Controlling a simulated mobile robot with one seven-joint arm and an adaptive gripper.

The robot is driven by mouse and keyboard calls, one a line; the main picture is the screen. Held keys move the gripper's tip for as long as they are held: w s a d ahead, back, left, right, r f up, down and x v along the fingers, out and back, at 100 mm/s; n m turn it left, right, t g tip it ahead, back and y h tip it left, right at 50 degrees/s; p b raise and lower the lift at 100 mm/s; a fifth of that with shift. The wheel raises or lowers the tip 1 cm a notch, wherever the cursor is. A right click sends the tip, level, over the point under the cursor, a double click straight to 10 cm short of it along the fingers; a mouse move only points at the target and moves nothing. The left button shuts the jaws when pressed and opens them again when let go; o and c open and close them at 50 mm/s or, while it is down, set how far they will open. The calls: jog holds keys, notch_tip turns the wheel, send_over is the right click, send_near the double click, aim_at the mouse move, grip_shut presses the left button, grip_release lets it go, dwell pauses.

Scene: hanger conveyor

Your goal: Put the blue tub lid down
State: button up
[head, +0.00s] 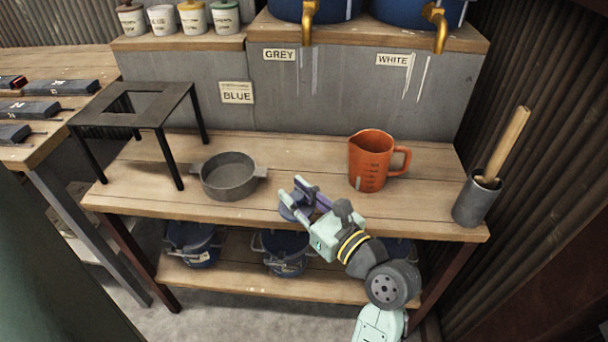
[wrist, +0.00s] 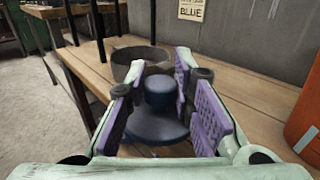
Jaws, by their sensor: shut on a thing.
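The blue tub lid (wrist: 157,127) is a dark blue disc with a round knob on top. My gripper (wrist: 160,98) is shut on that knob, with a purple pad at each side of it. In the head view my gripper (head: 306,188) is over the front part of the wooden bench, and the lid (head: 290,210) shows partly behind its fingers. I cannot tell whether the lid touches the bench top. A grey open pan (head: 229,178) with side handles stands on the bench, left of the lid.
An orange measuring jug (head: 370,162) stands at the back right. A grey holder (head: 477,200) with a wooden-handled tool is at the right end. A black stand (head: 135,118) is at the left. Several blue tubs (head: 284,254) sit on the lower shelf. Bench top (head: 295,155) is clear behind the lid.

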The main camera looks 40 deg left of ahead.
jog(key=w+a+f+b, duration=0.1)
jog(key=w+a+b, duration=0.1)
jog(key=b, duration=0.3)
jog(key=shift+f, duration=0.1)
jog(key=w+a, duration=0.3)
jog(key=w+a+p, duration=0.1)
jog(key=w+a, duration=0.3)
jog(key=shift+w+a, duration=0.2)
jog(key=shift+w, duration=0.1)
jog(key=shift+w+a+f, duration=0.1)
notch_tip(320, 180, down, 4)
jog(key=shift+r, duration=0.25)
jog(key=o, duration=0.9)
